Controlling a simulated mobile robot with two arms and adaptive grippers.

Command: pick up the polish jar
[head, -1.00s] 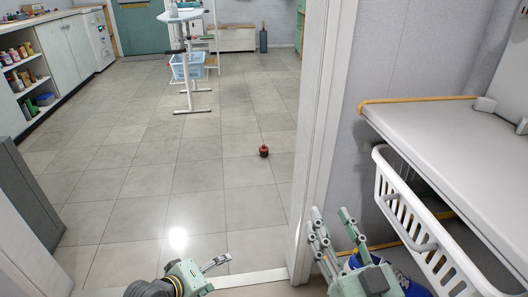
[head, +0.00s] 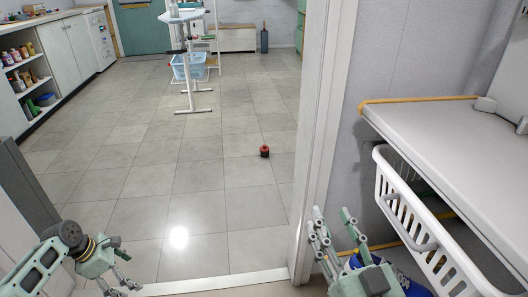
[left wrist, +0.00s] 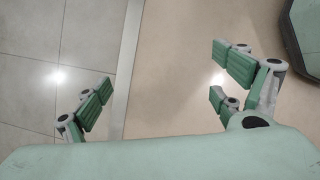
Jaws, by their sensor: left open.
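A small dark jar with a red top (head: 264,151), which looks like the polish jar, stands alone on the tiled floor beyond the doorway. Its label is too small to read. My left gripper (head: 122,284) is low at the left of the head view, near the door threshold and well short of the jar. In the left wrist view its fingers (left wrist: 160,80) are spread and empty, above the floor and threshold strip. My right gripper (head: 332,228) is right of the door frame, fingers apart and pointing up, with nothing seen between them.
A white door frame (head: 319,140) stands between my grippers. A white laundry basket (head: 408,206) and a grey-white countertop (head: 455,140) are close on the right. A blue crate (head: 187,67) on a white stand is farther back. Open tiled floor surrounds the jar.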

